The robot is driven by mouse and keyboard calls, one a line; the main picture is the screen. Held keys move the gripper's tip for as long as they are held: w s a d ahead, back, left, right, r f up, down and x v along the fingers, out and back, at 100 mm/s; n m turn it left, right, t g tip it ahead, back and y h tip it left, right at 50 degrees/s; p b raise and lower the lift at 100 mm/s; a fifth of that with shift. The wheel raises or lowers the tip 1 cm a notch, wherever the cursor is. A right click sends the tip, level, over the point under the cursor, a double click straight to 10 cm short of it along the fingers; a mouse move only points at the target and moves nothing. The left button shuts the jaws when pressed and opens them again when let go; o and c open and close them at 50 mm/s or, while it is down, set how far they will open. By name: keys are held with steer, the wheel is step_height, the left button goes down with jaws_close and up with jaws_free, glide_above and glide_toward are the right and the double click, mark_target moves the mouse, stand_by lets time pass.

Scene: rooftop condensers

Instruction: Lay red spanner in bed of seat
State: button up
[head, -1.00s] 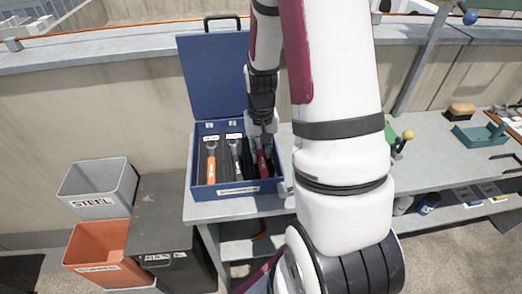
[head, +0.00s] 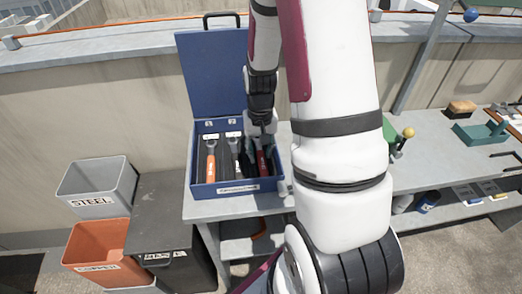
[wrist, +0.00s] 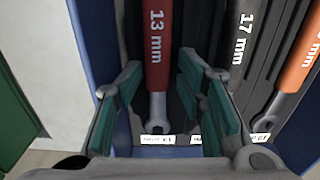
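The red spanner (wrist: 158,50), marked 13 mm, lies lengthwise in a dark-lined bed (wrist: 131,22) of the blue toolbox, beside the box's wall. Its grey open jaw points toward a small white label. In the head view the red spanner (head: 262,161) shows at the right end of the box. My gripper (wrist: 160,85) is over this bed, its green-padded fingers on either side of the spanner. Gaps show between both pads and the spanner, so the gripper is open. In the head view my gripper (head: 257,143) partly hides the bed.
A grey 17 mm spanner (wrist: 242,45) and an orange spanner (wrist: 299,62) lie in neighbouring beds. The blue toolbox (head: 238,188) has its lid raised behind. Steel (head: 93,207) and copper (head: 97,268) bins stand at the left.

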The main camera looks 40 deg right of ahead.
mark_target(260, 155)
steer(key=shift+d, duration=0.1)
step_height(260, 155, up, 12)
stand_by(0.6)
steer(key=s+a+r+n+t, duration=0.25)
steer(key=s+a+r, duration=0.25)
steer(key=a+r, duration=0.65)
steer(key=s+a+r+n+t+p, duration=0.1)
steer(key=s+a+r+n, duration=0.3)
steer(key=s, duration=0.6)
steer(key=shift+s+a+r+t+p, duration=0.35)
steer(key=shift+a+r, duration=0.3)
steer(key=shift+a, duration=0.5)
